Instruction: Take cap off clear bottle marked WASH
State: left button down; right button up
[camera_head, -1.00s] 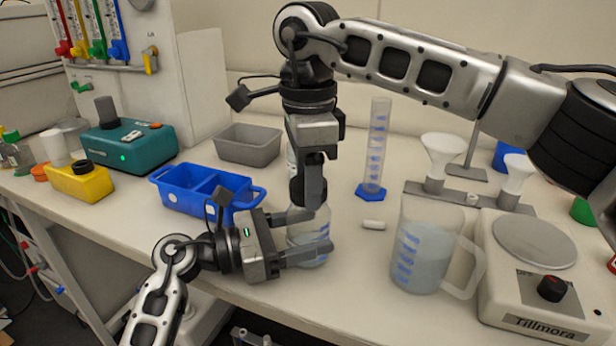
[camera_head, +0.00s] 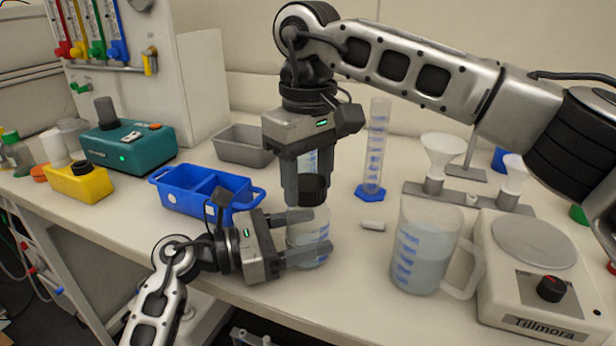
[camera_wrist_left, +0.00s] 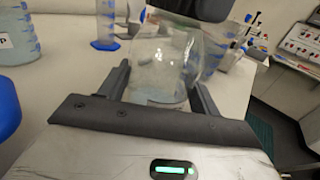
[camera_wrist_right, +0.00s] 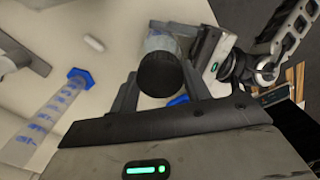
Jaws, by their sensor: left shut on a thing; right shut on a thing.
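The clear bottle (camera_head: 308,243) stands upright near the table's front edge, with blue marks on its side. My left gripper (camera_head: 306,238) is shut around its body from the left; the bottle (camera_wrist_left: 165,70) also shows between the fingers in the left wrist view. The black cap (camera_head: 313,188) is at the bottle's top. My right gripper (camera_head: 308,180) points down from above and is shut on the cap, which shows as a dark disc (camera_wrist_right: 160,75) in the right wrist view. Whether the cap still touches the neck cannot be told. The WASH label cannot be read.
A graduated beaker (camera_head: 420,250) of liquid and a hotplate (camera_head: 533,285) stand to the right. A measuring cylinder (camera_head: 375,150) and a white stir bar (camera_head: 373,225) are behind right. A blue divided tray (camera_head: 205,190) sits close on the left. A grey tray (camera_head: 243,146) is behind.

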jog(key=o, duration=1.1)
jog(key=shift+r, duration=0.15)
